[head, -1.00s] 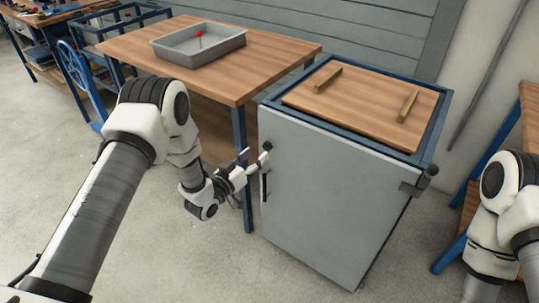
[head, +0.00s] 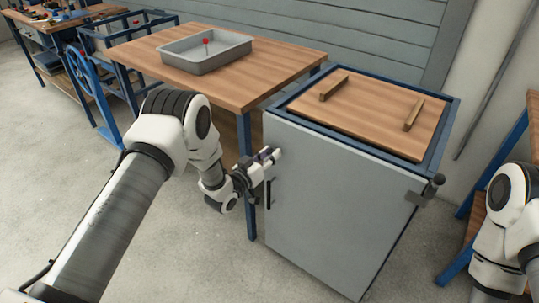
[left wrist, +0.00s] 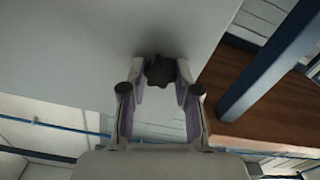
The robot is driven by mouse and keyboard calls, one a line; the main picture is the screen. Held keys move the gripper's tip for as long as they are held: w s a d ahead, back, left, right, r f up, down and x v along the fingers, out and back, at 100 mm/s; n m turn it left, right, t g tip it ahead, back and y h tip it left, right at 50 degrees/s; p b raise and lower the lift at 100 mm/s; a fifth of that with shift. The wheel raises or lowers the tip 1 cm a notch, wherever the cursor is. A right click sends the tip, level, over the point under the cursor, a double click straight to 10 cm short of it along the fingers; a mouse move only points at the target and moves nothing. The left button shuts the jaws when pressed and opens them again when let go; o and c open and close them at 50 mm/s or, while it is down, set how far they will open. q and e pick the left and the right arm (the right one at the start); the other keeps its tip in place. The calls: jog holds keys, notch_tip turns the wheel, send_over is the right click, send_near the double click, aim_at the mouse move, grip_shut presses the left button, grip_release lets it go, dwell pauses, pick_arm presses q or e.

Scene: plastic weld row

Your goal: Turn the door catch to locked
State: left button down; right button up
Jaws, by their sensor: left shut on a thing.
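The grey cabinet door (head: 335,215) is closed, with a black vertical handle (head: 268,193) near its left edge. My left gripper (head: 272,155) is at the upper left corner of this door. In the left wrist view it is shut on the dark knob of the door catch (left wrist: 160,71), with a finger on either side. In the head view the gripper hides this knob. The catch's turn angle cannot be told. My right gripper is out of view; only part of my right arm shows at the right edge.
A grey bracket with a black ball (head: 430,187) sits at the cabinet's upper right corner. The wooden cabinet top carries two wooden bars (head: 413,114). A wooden table (head: 240,85) with a grey tray (head: 205,65) stands close at the left. The floor before the door is clear.

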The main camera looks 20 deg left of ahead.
pick_arm(q)
jog(key=shift+m, duration=0.4)
jog(key=shift+d+f+m+b, duration=0.1)
jog(key=shift+m+b, duration=0.25)
jog(key=shift+m, duration=3.95)
jog(key=shift+d+m+b, duration=0.1)
jog(key=shift+m+b, duration=0.2)
jog(key=shift+m, duration=4)
jog(key=c, duration=0.8)
grip_release()
jog(key=shift+c, duration=0.2)
jog(key=shift+s, duration=0.1)
